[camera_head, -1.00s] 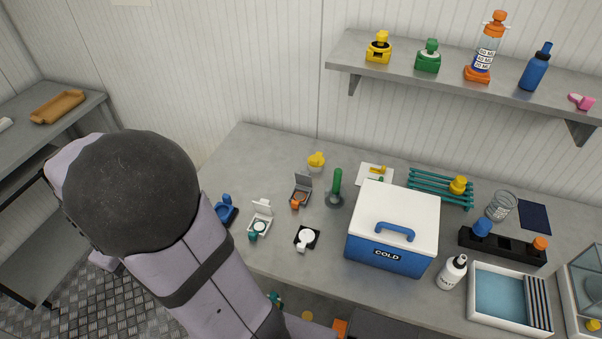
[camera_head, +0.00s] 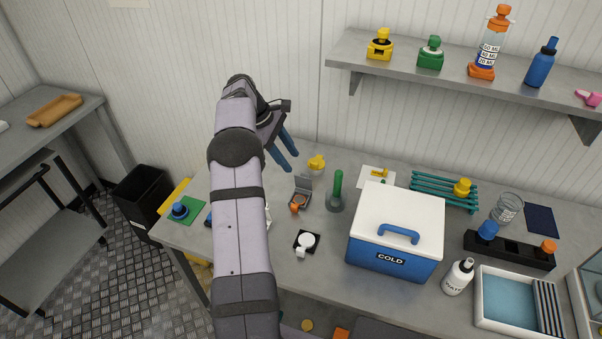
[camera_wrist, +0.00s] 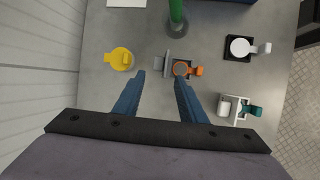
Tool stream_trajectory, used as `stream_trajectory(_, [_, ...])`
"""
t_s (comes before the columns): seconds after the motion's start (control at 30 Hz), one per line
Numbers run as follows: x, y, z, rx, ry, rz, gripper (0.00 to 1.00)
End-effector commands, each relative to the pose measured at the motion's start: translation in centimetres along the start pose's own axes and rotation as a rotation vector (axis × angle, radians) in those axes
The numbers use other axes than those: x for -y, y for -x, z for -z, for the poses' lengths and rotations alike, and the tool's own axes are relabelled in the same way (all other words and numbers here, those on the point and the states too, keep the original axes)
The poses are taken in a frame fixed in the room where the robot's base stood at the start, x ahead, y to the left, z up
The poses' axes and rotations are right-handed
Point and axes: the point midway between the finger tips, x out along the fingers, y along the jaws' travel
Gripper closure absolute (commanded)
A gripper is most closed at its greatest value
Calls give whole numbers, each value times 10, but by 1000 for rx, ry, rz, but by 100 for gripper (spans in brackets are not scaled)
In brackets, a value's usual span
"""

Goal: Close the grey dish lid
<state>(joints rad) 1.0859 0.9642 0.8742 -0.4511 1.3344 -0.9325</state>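The grey dish (camera_head: 301,200) with an orange tab stands on the bench, its grey lid (camera_head: 304,184) raised open at the back. In the wrist view the dish (camera_wrist: 181,69) lies just beyond my right fingertip, with its lid (camera_wrist: 162,62) standing up on its left side. My gripper (camera_head: 290,161) is open and empty, above the bench behind and left of the dish. Its two blue fingers (camera_wrist: 160,78) are spread apart in the wrist view.
A yellow-lidded pot (camera_head: 316,164) stands near the wall and a green-handled tool (camera_head: 336,190) right of the dish. A black dish with a white lid (camera_head: 306,241) is in front. A white dish (camera_wrist: 228,106) is mostly behind my arm. The cooler (camera_head: 397,235) stands further right.

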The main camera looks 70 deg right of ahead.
Motion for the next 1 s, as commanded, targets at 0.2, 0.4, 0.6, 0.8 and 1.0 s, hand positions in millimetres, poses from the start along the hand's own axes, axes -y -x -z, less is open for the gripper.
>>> stream_trajectory(0.2, [-4,-5,-6,7,-2,1,62])
stream_trajectory(0.4, [-4,-17,-6,8,-2,3,62])
stream_trajectory(0.6, [-4,-41,-7,9,-1,4,62])
stream_trajectory(0.8, [-3,-65,-6,7,-2,4,62])
stream_trajectory(1.0, [-3,-76,-6,6,-2,2,62])
